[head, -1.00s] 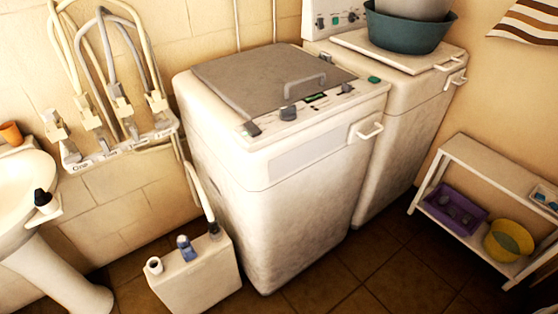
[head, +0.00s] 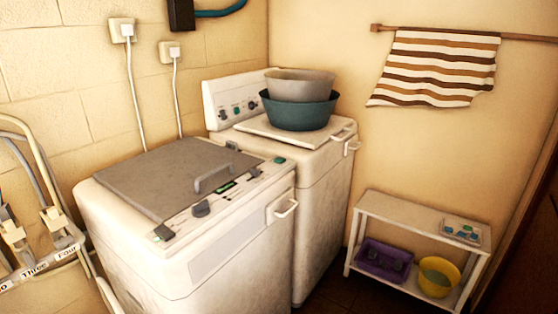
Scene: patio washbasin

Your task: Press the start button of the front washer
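The front washer (head: 235,243) is the nearer white, worn machine at the lower left of the head view. Its grey lid (head: 150,182) is closed and has a raised handle. A control strip along the front edge of its top carries a dark knob (head: 201,208), a small green display (head: 224,188), a dark square piece (head: 164,232) and a green button (head: 279,160) at its right end. Labels are too small to read, so I cannot tell which is the start button. Neither gripper is in view.
A second washer (head: 325,205) stands behind, with a teal basin (head: 299,112) and a grey basin (head: 300,86) stacked on it. A white shelf (head: 400,213) holds a purple tray (head: 365,264) and a yellow bowl (head: 440,285). Hoses (head: 35,150) hang at left.

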